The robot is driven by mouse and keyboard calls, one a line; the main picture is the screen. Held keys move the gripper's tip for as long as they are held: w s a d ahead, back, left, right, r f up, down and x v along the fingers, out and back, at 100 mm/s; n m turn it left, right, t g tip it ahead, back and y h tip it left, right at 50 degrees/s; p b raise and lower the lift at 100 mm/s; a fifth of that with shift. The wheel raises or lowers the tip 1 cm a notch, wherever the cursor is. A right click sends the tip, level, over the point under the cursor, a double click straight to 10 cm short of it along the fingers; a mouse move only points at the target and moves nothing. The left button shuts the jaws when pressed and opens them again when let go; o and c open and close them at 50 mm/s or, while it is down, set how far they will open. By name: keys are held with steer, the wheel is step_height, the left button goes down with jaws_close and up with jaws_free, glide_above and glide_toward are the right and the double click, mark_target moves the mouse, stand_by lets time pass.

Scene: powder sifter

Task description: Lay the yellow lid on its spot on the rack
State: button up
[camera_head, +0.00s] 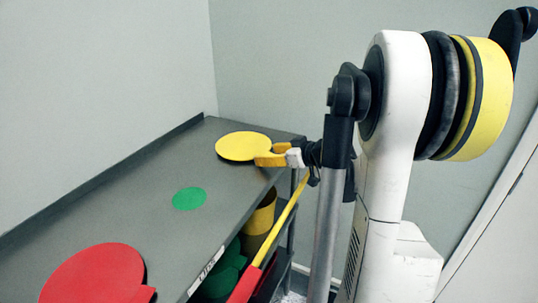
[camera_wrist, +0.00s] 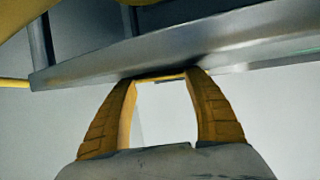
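The yellow lid (camera_head: 240,146) is a flat round disc at the far end of the grey rack's top shelf (camera_head: 130,215). It looks level, on the shelf or just above it; I cannot tell which. My gripper (camera_head: 268,159) reaches in from the right and meets the lid's right edge. In the wrist view its two yellow fingers (camera_wrist: 161,76) curve inward at the shelf edge, with a thin yellow strip spanning between the tips, which looks like the lid's edge or tab. The fingers look shut on it. The lid's spot cannot be made out.
A flat green disc (camera_head: 189,198) lies mid-shelf. A red lid (camera_head: 95,275) with a tab lies at the near end. A yellow container (camera_head: 260,214) and green things (camera_head: 225,268) stand below. A red-and-yellow bar (camera_head: 280,228) runs along the rack's open side. Bare shelf lies between the discs.

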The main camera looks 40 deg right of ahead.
steer(key=v, duration=1.2)
stand_by(0.3)
